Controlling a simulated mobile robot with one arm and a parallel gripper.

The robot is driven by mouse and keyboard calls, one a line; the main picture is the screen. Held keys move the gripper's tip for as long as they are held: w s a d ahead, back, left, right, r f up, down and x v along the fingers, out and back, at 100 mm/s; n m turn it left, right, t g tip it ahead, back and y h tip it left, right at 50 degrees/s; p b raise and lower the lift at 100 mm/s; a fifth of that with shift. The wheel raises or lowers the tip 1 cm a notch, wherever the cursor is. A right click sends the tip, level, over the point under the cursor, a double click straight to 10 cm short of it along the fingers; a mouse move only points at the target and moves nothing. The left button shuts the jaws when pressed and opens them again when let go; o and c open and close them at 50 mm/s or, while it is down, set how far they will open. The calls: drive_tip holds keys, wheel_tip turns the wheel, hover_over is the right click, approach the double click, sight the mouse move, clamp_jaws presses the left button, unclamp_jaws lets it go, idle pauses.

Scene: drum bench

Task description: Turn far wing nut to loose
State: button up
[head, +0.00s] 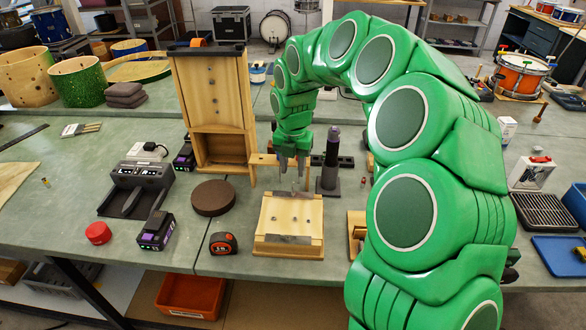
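My gripper (292,164) points down above the back edge of a light wooden block (289,211) on the bench. Its two dark fingers look apart, with a gap between them and nothing seen held. A small upright metal piece (295,187) stands at the block's back edge just below the fingers; it may be the far wing nut, but it is too small to tell. Small dark studs or nuts also sit on the block's face. A grey metal strip (288,239) lies along its front.
A dark grey post on a base (329,165) stands close right of my gripper. A tall wooden cabinet (213,105) stands to the left. A brown round pad (213,198), tape measure (223,243) and purple-black battery (156,231) lie left of the block.

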sight(293, 191)
drive_tip(key=shift+f+m, duration=1.3)
drive_tip(key=shift+m, duration=3.5)
drive_tip(key=shift+f+m, duration=1.3)
drive_tip(key=shift+m, duration=3.5)
drive_tip(key=shift+f+m, duration=1.3)
drive_tip(key=shift+m, duration=3.5)
clamp_jaws()
